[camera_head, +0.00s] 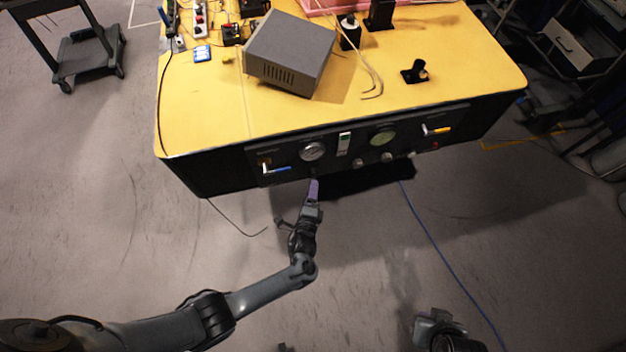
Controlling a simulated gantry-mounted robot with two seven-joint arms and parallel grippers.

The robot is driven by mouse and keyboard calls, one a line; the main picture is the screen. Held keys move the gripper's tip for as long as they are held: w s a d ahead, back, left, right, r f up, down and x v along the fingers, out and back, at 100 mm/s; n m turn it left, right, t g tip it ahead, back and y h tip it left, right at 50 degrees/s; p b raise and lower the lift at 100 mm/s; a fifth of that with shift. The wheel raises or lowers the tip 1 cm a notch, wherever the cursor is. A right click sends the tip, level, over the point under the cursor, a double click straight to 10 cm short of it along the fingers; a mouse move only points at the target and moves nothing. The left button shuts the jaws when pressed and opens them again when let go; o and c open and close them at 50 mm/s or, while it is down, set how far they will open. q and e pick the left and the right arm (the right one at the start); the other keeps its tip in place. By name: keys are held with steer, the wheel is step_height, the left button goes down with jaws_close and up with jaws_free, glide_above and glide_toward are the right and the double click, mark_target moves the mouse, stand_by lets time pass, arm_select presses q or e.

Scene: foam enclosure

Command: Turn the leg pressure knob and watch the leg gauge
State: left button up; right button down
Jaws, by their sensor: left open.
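A black control panel (350,148) is on the front of the yellow-topped bench. Small light knobs (387,157) sit in a row below the greenish gauge. Labels are too small to read, so I cannot tell which gauge or knob is the leg one. My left gripper (314,184) is open, its purplish fingers just below the white gauge, by the panel's lower edge. Contact there cannot be made out. My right gripper (436,324) is low in the picture, away from the panel; its jaws are unclear.
A blue-handled lever (275,169) and a yellow-handled lever (437,130) flank the gauges. A grey box (290,50) stands on the bench (205,115). A blue cable (437,238) runs along the floor. The floor before the bench is otherwise mostly open.

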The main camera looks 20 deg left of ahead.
arm_select(q)
steer(key=shift+p+v, duration=0.5)
steer(key=shift+v, duration=1.8)
